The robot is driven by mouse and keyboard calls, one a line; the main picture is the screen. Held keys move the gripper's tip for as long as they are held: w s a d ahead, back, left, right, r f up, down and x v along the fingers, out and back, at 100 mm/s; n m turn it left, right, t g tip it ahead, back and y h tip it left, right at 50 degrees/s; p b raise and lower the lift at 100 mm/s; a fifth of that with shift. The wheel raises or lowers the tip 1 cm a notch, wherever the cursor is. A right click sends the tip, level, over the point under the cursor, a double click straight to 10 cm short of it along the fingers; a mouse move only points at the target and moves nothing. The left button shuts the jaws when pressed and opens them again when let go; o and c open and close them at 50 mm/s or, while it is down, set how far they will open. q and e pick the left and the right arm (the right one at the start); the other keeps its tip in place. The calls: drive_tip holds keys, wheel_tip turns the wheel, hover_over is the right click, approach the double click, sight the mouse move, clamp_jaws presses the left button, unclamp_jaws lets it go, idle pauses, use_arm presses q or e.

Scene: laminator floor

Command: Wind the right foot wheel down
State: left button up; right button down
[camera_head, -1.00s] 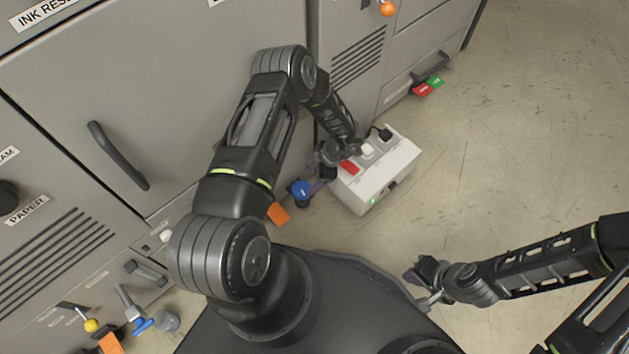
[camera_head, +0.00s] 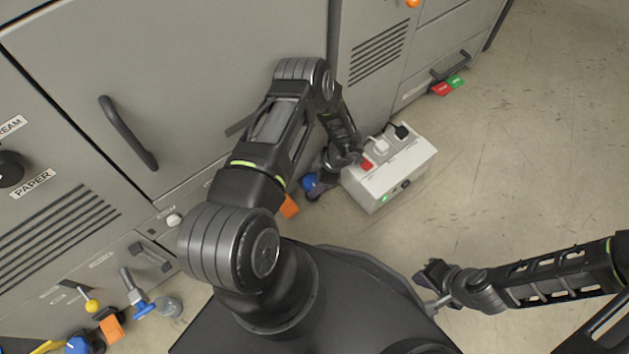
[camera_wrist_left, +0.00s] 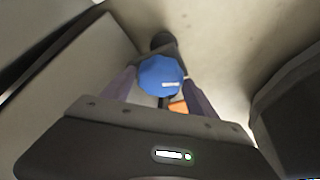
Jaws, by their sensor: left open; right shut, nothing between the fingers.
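The blue foot wheel (camera_head: 308,182) is low at the foot of the grey machine, left of the white box, partly covered by my left gripper. In the left wrist view, the wheel (camera_wrist_left: 161,76) is a faceted blue knob with a small white label. It shows between the two spread fingers of my left gripper (camera_wrist_left: 160,88). That gripper (camera_head: 319,184) is open at the wheel; I cannot tell whether the fingers touch it. My right gripper (camera_head: 426,274) is shut and empty, over the floor at the lower right.
A white power box (camera_head: 390,176) with a red switch and plugs stands close to the left gripper. An orange tag (camera_head: 290,206) is beside the wheel. Another blue wheel (camera_head: 78,345) and a blue-handled valve (camera_head: 146,308) are at lower left. The floor at right is clear.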

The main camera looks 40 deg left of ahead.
use_arm(q)
drive_tip(key=shift+f, duration=0.1)
drive_tip(key=shift+c, duration=0.6)
drive_tip(key=c, duration=0.9)
drive_tip(key=shift+c, duration=0.2)
